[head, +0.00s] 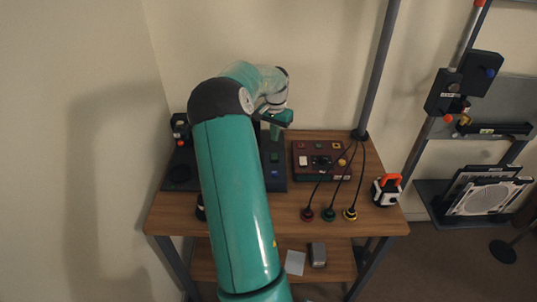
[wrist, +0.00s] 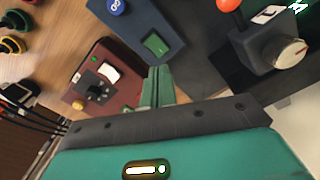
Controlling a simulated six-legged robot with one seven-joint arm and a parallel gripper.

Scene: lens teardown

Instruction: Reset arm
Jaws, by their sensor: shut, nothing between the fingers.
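My gripper (wrist: 158,74) is shut and empty in the wrist view, its two teal fingers together. In the head view my gripper (head: 275,132) is at the end of my bent teal arm, above the back of the wooden table (head: 375,222). It hangs near a dark panel (head: 276,185) with a green and a blue button. That panel also shows in the wrist view (wrist: 140,30), just beyond the fingertips. A dark red control box (head: 322,160) stands right of my gripper. It also shows in the wrist view (wrist: 98,75). My arm hides part of the table.
Red (head: 307,214), green (head: 328,214) and yellow (head: 350,213) plugs with black cables stand at the table's front. An orange-handled device (head: 387,190) stands at the right edge. A grey pole (head: 376,70) rises behind. A dark box with a dial (wrist: 275,50) shows in the wrist view.

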